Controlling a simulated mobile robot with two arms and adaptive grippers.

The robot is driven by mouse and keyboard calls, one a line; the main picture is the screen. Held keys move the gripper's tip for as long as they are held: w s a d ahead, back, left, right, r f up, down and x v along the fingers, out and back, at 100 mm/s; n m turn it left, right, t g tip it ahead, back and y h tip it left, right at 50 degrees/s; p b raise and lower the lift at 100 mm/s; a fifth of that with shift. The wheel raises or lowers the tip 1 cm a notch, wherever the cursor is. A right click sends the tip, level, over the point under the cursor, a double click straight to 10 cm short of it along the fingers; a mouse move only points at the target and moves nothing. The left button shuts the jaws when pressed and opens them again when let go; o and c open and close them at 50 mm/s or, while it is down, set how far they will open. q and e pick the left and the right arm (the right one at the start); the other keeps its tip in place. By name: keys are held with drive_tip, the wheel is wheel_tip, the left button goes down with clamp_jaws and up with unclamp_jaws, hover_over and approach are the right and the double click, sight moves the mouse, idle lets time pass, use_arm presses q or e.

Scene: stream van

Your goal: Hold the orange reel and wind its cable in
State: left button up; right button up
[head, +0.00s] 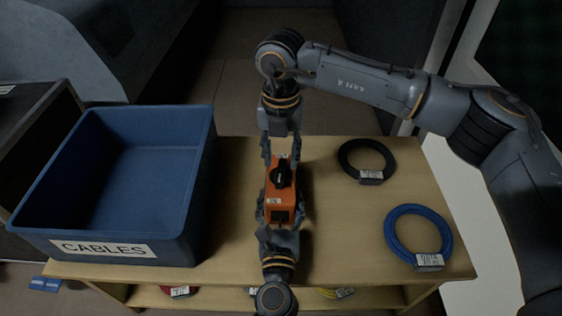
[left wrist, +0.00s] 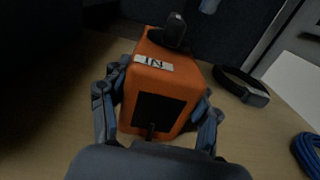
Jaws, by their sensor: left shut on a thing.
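The orange reel (head: 291,188) stands on the wooden table, with a black crank (head: 281,174) on its top and a label reading "IN". My left gripper (head: 280,211) is shut on the near end of the reel, one finger on each side. The left wrist view shows the reel (left wrist: 172,82) between the fingers, with a dark opening (left wrist: 158,112) in its near face and a small dark stub below. The crank (left wrist: 176,32) stands up at the top. My right gripper (head: 281,156) points down at the far end, fingers spread apart, short of the crank. No length of loose cable shows.
A blue bin (head: 117,246) labelled "CABLES" stands at the left and looks empty. A black cable coil (head: 345,160) and a blue cable coil (head: 391,236), both tagged, lie at the right. More tagged coils show on the shelf below. The table between reel and coils is clear.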

sight(281, 167)
wheel_tip(281, 167, up, 9)
idle(0.3)
use_arm(q)
drive_tip(key=o, duration=1.4)
drive_tip(key=shift+c, duration=0.2)
